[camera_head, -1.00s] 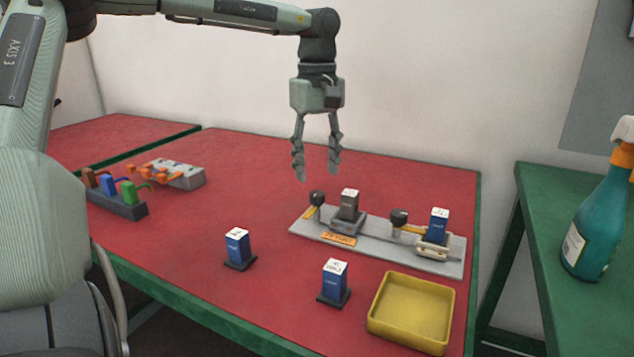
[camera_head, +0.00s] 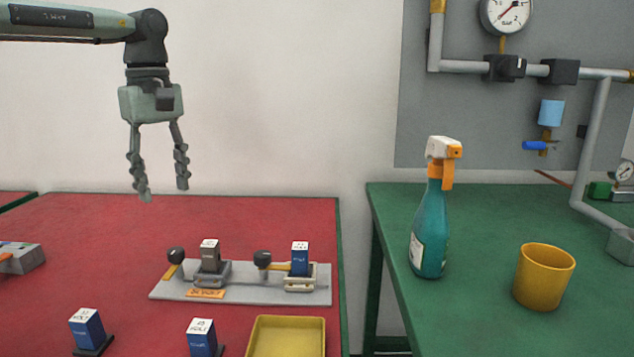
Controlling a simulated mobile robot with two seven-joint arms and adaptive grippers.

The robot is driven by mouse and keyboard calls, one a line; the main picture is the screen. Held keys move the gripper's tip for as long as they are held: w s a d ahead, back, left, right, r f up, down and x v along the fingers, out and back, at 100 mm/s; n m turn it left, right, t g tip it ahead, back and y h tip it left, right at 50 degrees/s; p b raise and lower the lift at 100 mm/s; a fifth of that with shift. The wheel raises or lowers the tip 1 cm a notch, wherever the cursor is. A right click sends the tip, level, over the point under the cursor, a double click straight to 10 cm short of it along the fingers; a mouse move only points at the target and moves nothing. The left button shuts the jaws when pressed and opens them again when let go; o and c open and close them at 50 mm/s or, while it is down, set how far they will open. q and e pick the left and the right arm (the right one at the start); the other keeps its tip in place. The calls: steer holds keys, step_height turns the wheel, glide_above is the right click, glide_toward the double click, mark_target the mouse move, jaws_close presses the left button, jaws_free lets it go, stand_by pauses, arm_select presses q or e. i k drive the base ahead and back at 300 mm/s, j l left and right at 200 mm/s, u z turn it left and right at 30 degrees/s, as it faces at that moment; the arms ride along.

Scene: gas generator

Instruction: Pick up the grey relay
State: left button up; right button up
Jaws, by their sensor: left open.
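The grey relay (camera_head: 210,256) stands upright in the left socket of a grey base plate (camera_head: 245,291) on the red table. A black-knobbed lever (camera_head: 175,258) is beside it on its left. A blue relay (camera_head: 300,260) stands in the right socket of the same plate, with another black-knobbed lever (camera_head: 263,260) to its left. My left gripper (camera_head: 163,194) is open and empty, pointing down, above and to the left of the grey relay in the picture. My right gripper is not in view.
Two blue relays (camera_head: 87,328) and (camera_head: 202,338) stand at the front of the red table (camera_head: 110,235), near a yellow tray (camera_head: 287,335). A green table (camera_head: 470,320) to the right holds a spray bottle (camera_head: 430,235) and a yellow cup (camera_head: 543,277). A gap separates the tables.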

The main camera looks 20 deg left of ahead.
mark_target(211, 257)
steer(key=k, duration=1.5)
